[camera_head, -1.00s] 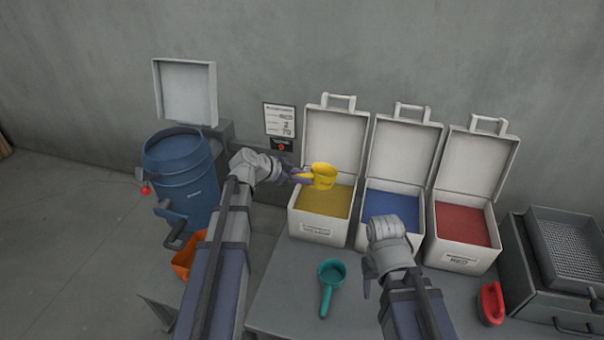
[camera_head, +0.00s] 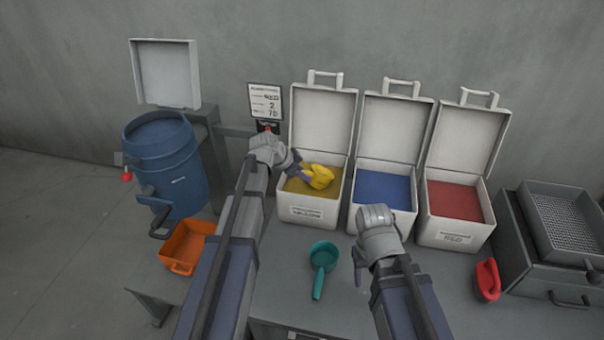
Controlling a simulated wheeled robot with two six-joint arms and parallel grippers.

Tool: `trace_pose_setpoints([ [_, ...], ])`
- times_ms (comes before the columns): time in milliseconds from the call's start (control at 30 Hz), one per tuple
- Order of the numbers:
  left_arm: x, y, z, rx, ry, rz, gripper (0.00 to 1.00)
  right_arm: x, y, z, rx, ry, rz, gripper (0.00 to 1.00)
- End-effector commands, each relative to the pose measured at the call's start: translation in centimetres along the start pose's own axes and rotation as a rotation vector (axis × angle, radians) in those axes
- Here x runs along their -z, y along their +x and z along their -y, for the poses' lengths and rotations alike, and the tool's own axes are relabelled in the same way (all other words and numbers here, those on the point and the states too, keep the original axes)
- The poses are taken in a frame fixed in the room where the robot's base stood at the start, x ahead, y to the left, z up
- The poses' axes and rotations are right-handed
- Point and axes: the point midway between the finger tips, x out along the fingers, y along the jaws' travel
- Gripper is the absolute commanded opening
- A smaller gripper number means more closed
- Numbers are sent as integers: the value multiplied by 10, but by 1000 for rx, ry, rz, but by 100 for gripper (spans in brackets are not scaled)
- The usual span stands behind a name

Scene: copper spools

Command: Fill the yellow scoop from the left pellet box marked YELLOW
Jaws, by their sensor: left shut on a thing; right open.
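The yellow scoop (camera_head: 320,177) is in the mouth of the left pellet box (camera_head: 309,212), tilted and low at the yellow pellets (camera_head: 298,186). Whether it holds pellets is hidden. My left gripper (camera_head: 303,170) is shut on the scoop and reaches over the box's left wall. The box's lid stands open behind it, and its front label reads YELLOW. My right gripper (camera_head: 361,277) is open and empty over the table in front of the blue pellet box; its fingers are partly hidden by its own wrist.
A blue pellet box (camera_head: 383,187) and a red pellet box (camera_head: 455,201) stand open to the right. A teal scoop (camera_head: 323,257) and a red scoop (camera_head: 488,280) lie on the table in front. An orange bin (camera_head: 185,247) and a blue drum (camera_head: 165,165) are at left.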

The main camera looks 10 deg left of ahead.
Motion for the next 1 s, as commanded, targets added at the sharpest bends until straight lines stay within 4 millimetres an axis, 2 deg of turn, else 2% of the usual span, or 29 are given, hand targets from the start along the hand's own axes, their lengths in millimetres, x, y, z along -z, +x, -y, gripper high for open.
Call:
trace_pose_setpoints([
  [33,-6,10,-2,-1,0,2,0,1,12,1,0,0,0,50],
  [100,-10,17,-3,-1,0,5,0,1,19,2,0,0,0,50],
  [367,-20,35,-6,-2,1,15,0,2,38,4,0,0,0,50],
  [600,-15,42,-6,0,-1,-4,0,3,44,4,0,0,0,50],
  [1000,-14,42,-6,1,-1,-6,0,3,44,4,0,0,0,50],
])
